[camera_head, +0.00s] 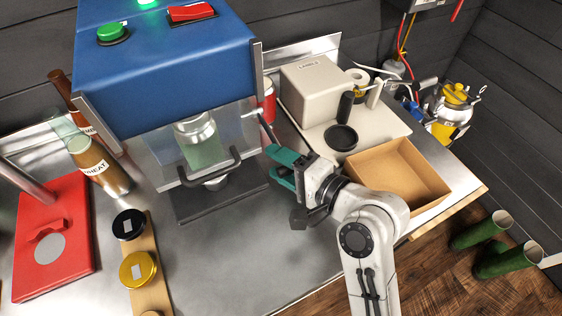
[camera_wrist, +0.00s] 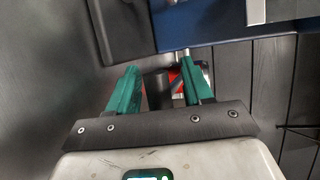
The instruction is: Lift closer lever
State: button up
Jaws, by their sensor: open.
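The blue closer (camera_head: 165,60) stands at the back of the steel bench. Its lever (camera_head: 268,130) is a short dark rod on a silver pivot at the machine's right side, slanting down toward my gripper. My gripper (camera_head: 270,163) is open, with teal fingers beside the closer, just below the lever. In the wrist view, a black cylinder (camera_wrist: 157,88), which looks like the lever's grip, shows between the open fingers (camera_wrist: 160,67). I cannot tell whether either finger touches it. A can (camera_head: 197,130) stands behind the closer's clear guard (camera_head: 155,172), which has a black handle.
A red can (camera_head: 268,100) stands behind the lever. At right are a cream label machine (camera_head: 315,85) and an open cardboard box (camera_head: 400,180). At left are a brown bottle (camera_head: 97,162), a red board (camera_head: 55,240) and a wooden strip with lids (camera_head: 140,268).

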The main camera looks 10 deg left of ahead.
jog(key=shift+c, duration=0.3)
grip_shut()
jog(key=shift+r, duration=0.1)
